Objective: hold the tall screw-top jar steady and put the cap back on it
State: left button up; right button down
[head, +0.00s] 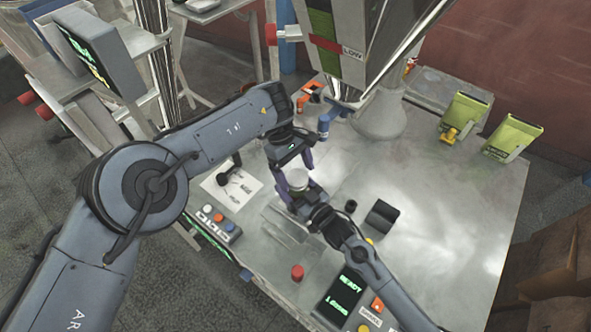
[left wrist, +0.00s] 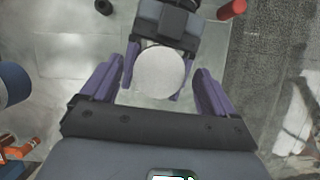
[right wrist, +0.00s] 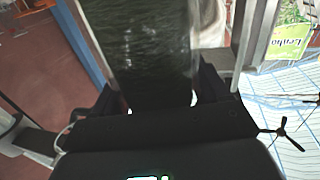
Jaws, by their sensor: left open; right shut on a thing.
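The jar shows from above in the head view as a pale round top (head: 298,180). In the left wrist view this smooth white disc (left wrist: 160,72) hides the body below; I cannot tell whether it is the cap or the jar's own top. My left gripper (head: 294,170) is open, its purple fingers either side of the disc with gaps. My right gripper (head: 301,196) is shut on the jar from the near side. In the right wrist view a dark, see-through jar wall (right wrist: 155,45) fills the space between the fingers.
A small black cylinder (head: 350,206) and a dark block (head: 382,215) stand right of the jar. A red cylinder (head: 297,272) stands nearer. The filler (head: 375,40) hangs behind, with a button box (head: 217,225) at left.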

pick_arm(q)
jog(key=shift+r, duration=2.3)
jog(key=shift+c, duration=0.4)
